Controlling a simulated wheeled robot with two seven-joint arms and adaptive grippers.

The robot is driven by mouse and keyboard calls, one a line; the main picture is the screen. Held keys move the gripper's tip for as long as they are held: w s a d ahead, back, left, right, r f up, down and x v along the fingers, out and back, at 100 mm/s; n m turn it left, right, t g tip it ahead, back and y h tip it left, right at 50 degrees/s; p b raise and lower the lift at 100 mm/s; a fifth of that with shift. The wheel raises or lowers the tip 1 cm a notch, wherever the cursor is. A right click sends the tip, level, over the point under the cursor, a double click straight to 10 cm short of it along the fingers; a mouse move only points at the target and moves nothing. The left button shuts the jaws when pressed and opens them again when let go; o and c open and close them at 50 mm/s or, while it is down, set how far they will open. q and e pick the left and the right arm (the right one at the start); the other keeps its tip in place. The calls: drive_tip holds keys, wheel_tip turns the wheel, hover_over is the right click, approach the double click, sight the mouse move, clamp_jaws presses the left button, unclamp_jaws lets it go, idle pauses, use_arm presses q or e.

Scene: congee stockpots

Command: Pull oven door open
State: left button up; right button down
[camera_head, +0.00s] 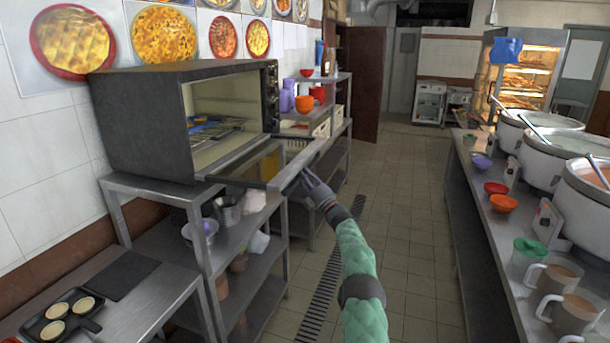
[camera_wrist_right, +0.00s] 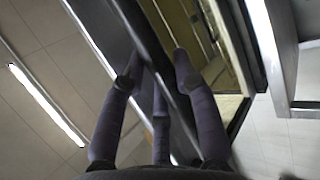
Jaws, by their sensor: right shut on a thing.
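The dark oven (camera_head: 140,125) stands on a metal shelf at the left, with its chamber open and a rack (camera_head: 208,133) inside. Its door (camera_head: 235,174) is hinged down and lies out from the lower front edge, close to level, with a glass panel. My right gripper (camera_head: 308,180) is at the outer edge of the door. In the right wrist view its fingers (camera_wrist_right: 152,75) are closed around the dark door bar (camera_wrist_right: 165,65), with the yellowish glass (camera_wrist_right: 228,78) beyond. The exact finger contact is partly hidden. My left gripper is not in view.
The metal shelf (camera_head: 205,184) under the oven holds pots and containers. A lower table (camera_head: 155,300) with a black pan (camera_head: 62,318) is at the front left. A counter with bowls, mugs and stockpots (camera_head: 540,140) lines the right. The tiled aisle between is clear.

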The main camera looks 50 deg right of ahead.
drive_tip(key=shift+w+f, duration=0.1)
drive_tip(key=shift+f, duration=0.5)
drive_tip(key=c, duration=0.9)
unclamp_jaws()
drive_tip(key=v, duration=1.2)
drive_tip(key=shift+r, duration=0.3)
